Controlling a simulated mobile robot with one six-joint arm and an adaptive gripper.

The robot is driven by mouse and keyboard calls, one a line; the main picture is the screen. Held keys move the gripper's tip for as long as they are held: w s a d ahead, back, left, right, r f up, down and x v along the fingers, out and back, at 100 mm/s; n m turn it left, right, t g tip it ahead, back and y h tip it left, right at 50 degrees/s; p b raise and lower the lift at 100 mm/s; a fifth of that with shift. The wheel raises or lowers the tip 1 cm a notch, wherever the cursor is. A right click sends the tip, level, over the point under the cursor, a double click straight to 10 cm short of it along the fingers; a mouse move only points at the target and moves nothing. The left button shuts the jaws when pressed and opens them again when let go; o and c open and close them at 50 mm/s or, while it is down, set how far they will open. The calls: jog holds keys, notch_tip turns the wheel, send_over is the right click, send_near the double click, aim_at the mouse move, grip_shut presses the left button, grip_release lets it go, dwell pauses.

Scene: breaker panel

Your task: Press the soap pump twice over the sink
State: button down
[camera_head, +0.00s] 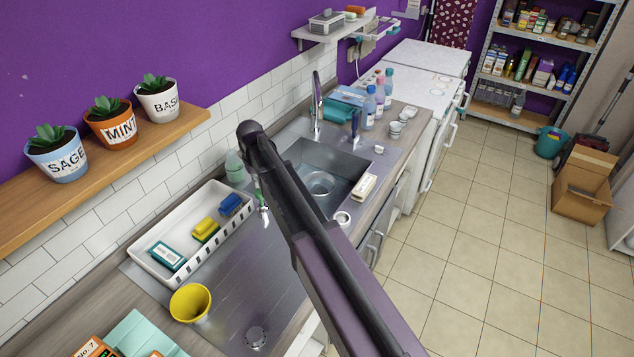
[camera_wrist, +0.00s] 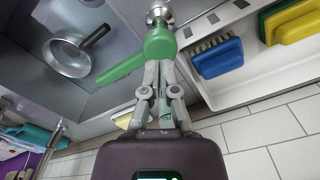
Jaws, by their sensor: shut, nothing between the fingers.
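In the wrist view, a green pump head (camera_wrist: 157,45) has a long spout pointing left toward the sink. My gripper (camera_wrist: 159,66) is shut and empty, its fingertips right at the pump head; I cannot tell whether they touch. In the head view my gripper (camera_head: 264,220) points down between the sink and the white rack. A pale green bottle (camera_head: 235,167) stands by the tiled wall, left of my wrist; whether it belongs to the pump is unclear. The sink basin (camera_head: 336,160) holds a pan (camera_head: 319,183), which also shows in the wrist view (camera_wrist: 70,56).
The white rack (camera_head: 165,243) left of my gripper holds sponges and a blue brush (camera_head: 229,204). A yellow cup (camera_head: 190,303) stands in front of it. The faucet (camera_head: 317,105) rises behind the basin. A shelf with potted herbs (camera_head: 113,130) juts from the wall at left.

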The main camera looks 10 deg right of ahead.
aim_at(260, 192)
jog(key=shift+f+b, duration=2)
jog(key=shift+f, duration=0.05)
jog(key=shift+r, duration=0.2)
jog(key=shift+r+p, duration=2.05)
jog(key=shift+p, duration=0.2)
jog(key=shift+r, duration=0.15)
notch_tip(260, 192, up, 6)
jog(key=p, duration=0.6)
jog(key=s+d+f+m+b, duration=0.1)
jog(key=s+d+f+b, duration=0.2)
jog(key=s+d, duration=0.2)
jog(key=s+d+f+m+b, duration=0.1)
jog(key=s+d+f+b, duration=0.2)
jog(key=s, duration=0.8)
jog(key=s+d+f+m+b, duration=0.1)
jog(key=s+d+f+b, duration=0.1)
jog(key=s+d, duration=0.6)
jog(key=shift+s+f+b, duration=0.35)
jog(key=shift+f+b, duration=0.05)
jog(key=shift+f, duration=0.15)
jog(key=shift+a, duration=0.1)
